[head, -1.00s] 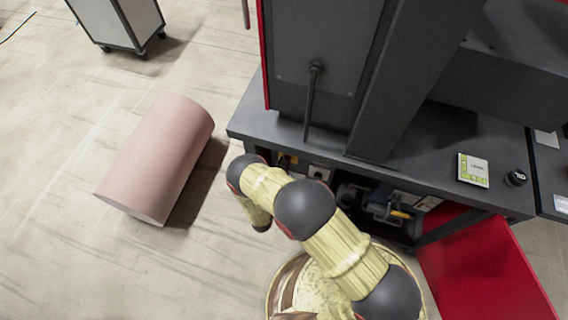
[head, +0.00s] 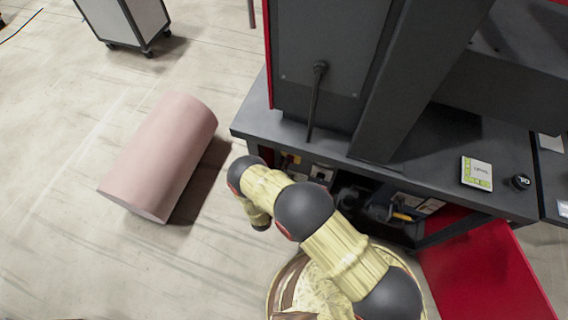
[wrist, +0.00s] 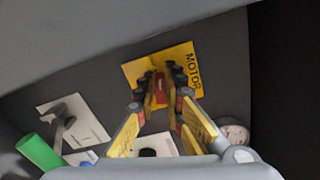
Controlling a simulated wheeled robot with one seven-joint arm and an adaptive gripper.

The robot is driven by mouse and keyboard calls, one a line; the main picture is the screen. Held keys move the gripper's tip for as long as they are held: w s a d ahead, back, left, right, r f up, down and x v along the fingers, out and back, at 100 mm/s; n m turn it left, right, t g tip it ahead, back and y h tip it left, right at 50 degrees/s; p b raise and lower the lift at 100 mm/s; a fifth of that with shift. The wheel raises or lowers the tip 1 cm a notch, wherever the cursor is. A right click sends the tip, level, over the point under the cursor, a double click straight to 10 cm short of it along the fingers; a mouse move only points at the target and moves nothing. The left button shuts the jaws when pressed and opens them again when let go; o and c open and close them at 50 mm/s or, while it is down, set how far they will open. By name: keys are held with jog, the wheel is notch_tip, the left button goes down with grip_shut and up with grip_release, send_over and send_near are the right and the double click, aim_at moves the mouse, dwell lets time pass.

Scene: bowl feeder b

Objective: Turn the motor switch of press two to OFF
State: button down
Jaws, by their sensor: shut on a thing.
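In the wrist view a yellow plate (wrist: 187,58) marked MOTOR is fixed on a dark panel. A red switch handle (wrist: 160,90) sits at its middle. My gripper (wrist: 160,84) has its yellow fingers on both sides of the handle and is shut on it. The handle's exact angle and any OFF mark are hard to make out.
Beside the plate are a white plate with a grey lever (wrist: 70,122), a green cylinder (wrist: 40,152) and a round pale part (wrist: 234,134). The dark press table (head: 440,160) overhangs the panel. A pink roll (head: 160,157) lies on open floor at left.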

jog(key=shift+a+f+n, duration=0.1)
jog(key=shift+f+n, duration=0.05)
jog(key=shift+n, duration=0.6)
jog(key=shift+f+n, duration=0.15)
jog(key=shift+n, duration=0.6)
jog(key=c, duration=1.9)
grip_release()
jog(key=shift+s, duration=0.1)
jog(key=v, duration=1.1)
jog(key=shift+s+a, duration=0.1)
jog(key=shift+s, duration=0.3)
